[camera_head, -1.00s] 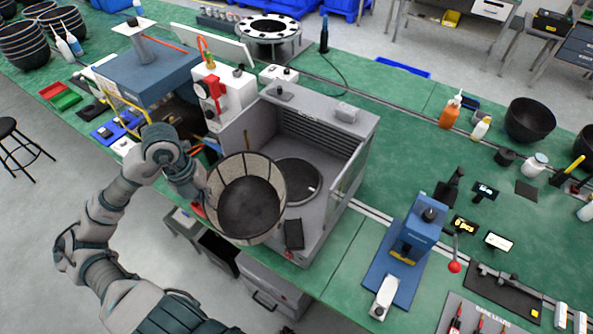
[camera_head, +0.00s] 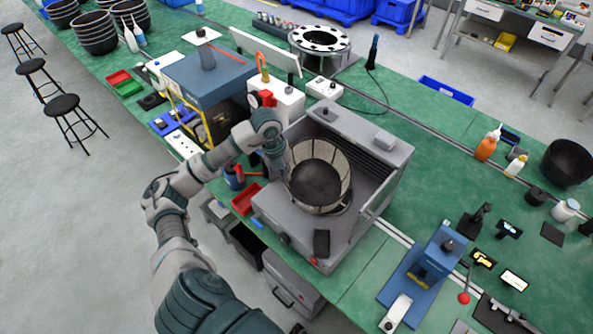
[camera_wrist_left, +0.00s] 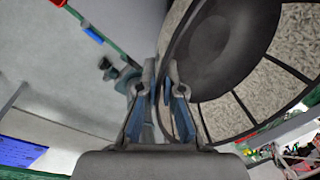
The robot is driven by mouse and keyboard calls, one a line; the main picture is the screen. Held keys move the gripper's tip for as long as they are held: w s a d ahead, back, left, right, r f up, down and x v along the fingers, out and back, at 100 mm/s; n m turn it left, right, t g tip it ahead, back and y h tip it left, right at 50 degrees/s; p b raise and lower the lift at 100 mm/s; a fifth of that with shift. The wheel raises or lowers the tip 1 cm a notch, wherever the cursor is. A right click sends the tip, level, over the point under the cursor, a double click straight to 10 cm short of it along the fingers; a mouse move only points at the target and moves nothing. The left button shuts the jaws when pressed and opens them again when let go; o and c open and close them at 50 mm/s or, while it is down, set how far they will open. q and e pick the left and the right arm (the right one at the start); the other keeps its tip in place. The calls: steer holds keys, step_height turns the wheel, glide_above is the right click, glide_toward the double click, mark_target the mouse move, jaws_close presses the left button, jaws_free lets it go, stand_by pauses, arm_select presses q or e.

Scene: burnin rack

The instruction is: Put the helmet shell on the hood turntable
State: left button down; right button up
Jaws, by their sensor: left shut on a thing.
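The helmet shell (camera_head: 320,176) is a round bowl with a dark centre and a pale ribbed wall, open side up. My left gripper (camera_head: 284,176) is shut on its left rim and holds it inside the open grey hood (camera_head: 378,155). In the left wrist view my left gripper (camera_wrist_left: 168,100) has the rim of the shell (camera_wrist_left: 235,50) between its blue-padded fingers. The hood turntable is mostly hidden under the shell; a dark edge (camera_head: 346,205) shows below it. I cannot tell whether shell and turntable touch. My right gripper is not in view.
A blue press (camera_head: 430,262) stands right of the hood. A red tray (camera_head: 246,198) and a white box with a red gauge (camera_head: 278,105) are close to its left. A dark block (camera_head: 321,243) sits on the hood's front ledge.

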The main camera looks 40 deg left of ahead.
arm_select(q)
steer(key=p, duration=0.1)
glide_above(299, 178)
steer(key=shift+w+r, duration=0.1)
steer(key=shift+r, duration=0.05)
steer(key=f, duration=0.2)
steer(key=shift+s+f, duration=0.25)
steer(key=shift+f, duration=0.05)
steer(key=shift+s+f+p, duration=0.1)
steer(key=shift+f+p, duration=0.25)
steer(key=shift+f, duration=0.2)
steer(key=f, duration=0.1)
steer(key=f+p, duration=0.1)
steer(key=f, duration=0.1)
steer(key=shift+w+a+f, duration=0.1)
steer(key=shift+w+f, duration=0.05)
steer(key=shift+w, duration=0.05)
steer(key=shift+a+f, duration=0.15)
steer(key=c, duration=1.3)
jaws_free()
steer(key=shift+d, duration=0.2)
